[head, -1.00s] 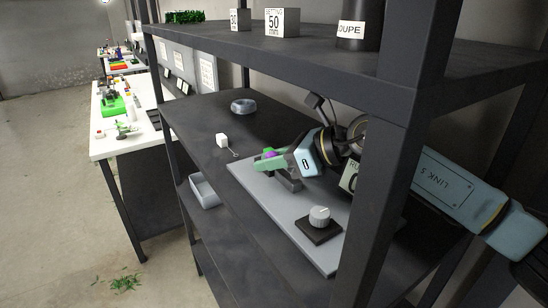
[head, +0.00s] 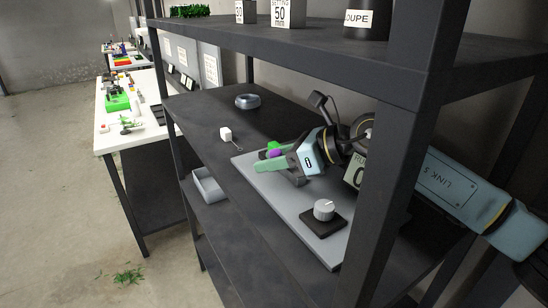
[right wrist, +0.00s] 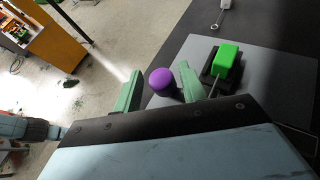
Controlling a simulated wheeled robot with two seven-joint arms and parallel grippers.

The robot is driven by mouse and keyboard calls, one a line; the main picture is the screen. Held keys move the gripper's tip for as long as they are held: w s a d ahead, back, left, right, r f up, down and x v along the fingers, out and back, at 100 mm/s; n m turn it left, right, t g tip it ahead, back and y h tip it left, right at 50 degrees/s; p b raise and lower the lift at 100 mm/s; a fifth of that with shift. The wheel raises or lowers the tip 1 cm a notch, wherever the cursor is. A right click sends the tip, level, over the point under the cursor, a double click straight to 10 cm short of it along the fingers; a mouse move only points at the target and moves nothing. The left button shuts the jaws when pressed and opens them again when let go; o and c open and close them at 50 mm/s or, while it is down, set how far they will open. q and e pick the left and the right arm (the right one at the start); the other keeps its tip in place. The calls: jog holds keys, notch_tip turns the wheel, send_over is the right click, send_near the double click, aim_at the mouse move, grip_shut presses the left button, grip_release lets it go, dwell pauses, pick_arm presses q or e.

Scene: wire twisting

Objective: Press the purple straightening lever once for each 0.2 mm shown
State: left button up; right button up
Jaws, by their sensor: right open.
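The purple lever knob (head: 276,154) is at the far end of the grey plate (head: 288,205) on the shelf. In the right wrist view the round purple knob (right wrist: 162,80) shows between the two green fingers of my right gripper (right wrist: 160,72). These fingers are apart; I cannot tell whether either touches the knob. In the head view my right gripper (head: 268,163) reaches in from the right over the plate. A readout (head: 357,172) is partly hidden by a shelf post; a "0" shows on it, the rest cannot be read. My left gripper is out of view.
A green block (right wrist: 228,58) on a black base stands beside the lever. A grey dial (head: 324,209) sits nearer on the plate. A white cube with a wire loop (head: 226,133) and a wire coil (head: 247,101) lie on the shelf. A dark post (head: 385,190) stands in front.

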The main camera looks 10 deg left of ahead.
jog(key=shift+w+d+f, duration=0.15)
jog(key=shift+d+f, duration=0.05)
jog(key=shift+f, duration=0.25)
jog(key=shift+d, duration=0.15)
jog(key=r+b+v, duration=0.1)
jog(key=b+v, duration=0.1)
jog(key=v, duration=1.1)
jog(key=shift+s, duration=0.25)
jog(key=shift+a, duration=0.25)
